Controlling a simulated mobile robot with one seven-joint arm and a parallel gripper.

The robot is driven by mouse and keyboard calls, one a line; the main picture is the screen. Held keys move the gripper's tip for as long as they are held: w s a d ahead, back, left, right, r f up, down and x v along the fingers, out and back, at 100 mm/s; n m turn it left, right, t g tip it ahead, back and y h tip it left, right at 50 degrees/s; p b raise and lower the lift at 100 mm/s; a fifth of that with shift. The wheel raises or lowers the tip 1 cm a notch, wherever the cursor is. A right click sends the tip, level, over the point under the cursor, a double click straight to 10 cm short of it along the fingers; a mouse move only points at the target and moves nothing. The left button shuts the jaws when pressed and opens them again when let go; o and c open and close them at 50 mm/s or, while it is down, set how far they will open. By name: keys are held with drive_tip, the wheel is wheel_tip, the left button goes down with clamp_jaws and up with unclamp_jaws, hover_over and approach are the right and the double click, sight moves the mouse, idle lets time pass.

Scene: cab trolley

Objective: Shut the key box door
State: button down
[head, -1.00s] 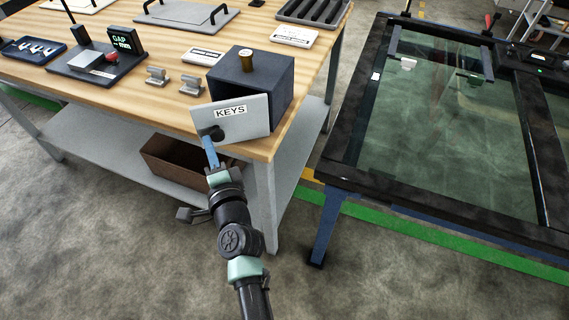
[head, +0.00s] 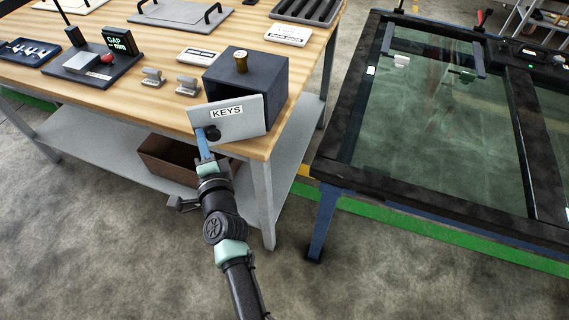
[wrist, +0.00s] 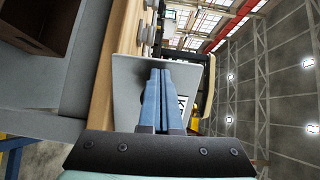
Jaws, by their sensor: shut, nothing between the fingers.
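The key box (head: 262,80) is a dark box at the front right corner of the wooden workbench. Its light grey door (head: 240,123), labelled KEYS, stands partly open, with a dark gap between it and the box at the right. A round dark knob (head: 212,132) is on the door's lower left. My gripper (head: 203,136) has its blue fingers together, with the tips at the door's outer face by the knob. In the wrist view the shut fingers (wrist: 165,75) point at the door (wrist: 128,75) and hide part of it and its label. Whether they touch it I cannot tell.
A brass-coloured cylinder (head: 241,62) stands on the box. Small metal blocks (head: 187,85) and a label plate (head: 198,55) lie left of and behind it. A brown bin (head: 168,160) sits on the lower shelf. A glass-topped frame (head: 340,150) stands right, across a floor gap.

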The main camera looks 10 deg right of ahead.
sight(198, 126)
drive_tip(key=shift+w+a+m+h+p, duration=0.3)
drive_tip(key=shift+w+m+h+p, duration=0.3)
drive_tip(key=shift+w+h+p, duration=0.25)
drive_tip(key=shift+w+a+m+h+p, duration=0.1)
drive_tip(key=shift+w+m+h+p, duration=0.35)
drive_tip(key=shift+h, duration=0.2)
drive_tip(key=shift+w+a+m+h, duration=0.1)
drive_tip(key=shift+w+m+h, duration=0.55)
drive_tip(key=shift+w+h, duration=0.4)
idle(1.3)
drive_tip(key=shift+w+m+h, duration=0.3)
drive_tip(key=shift+w+h, duration=0.05)
drive_tip(key=shift+h, duration=0.2)
drive_tip(key=shift+w+b, duration=0.95)
drive_tip(key=shift+w, duration=0.05)
idle(2.6)
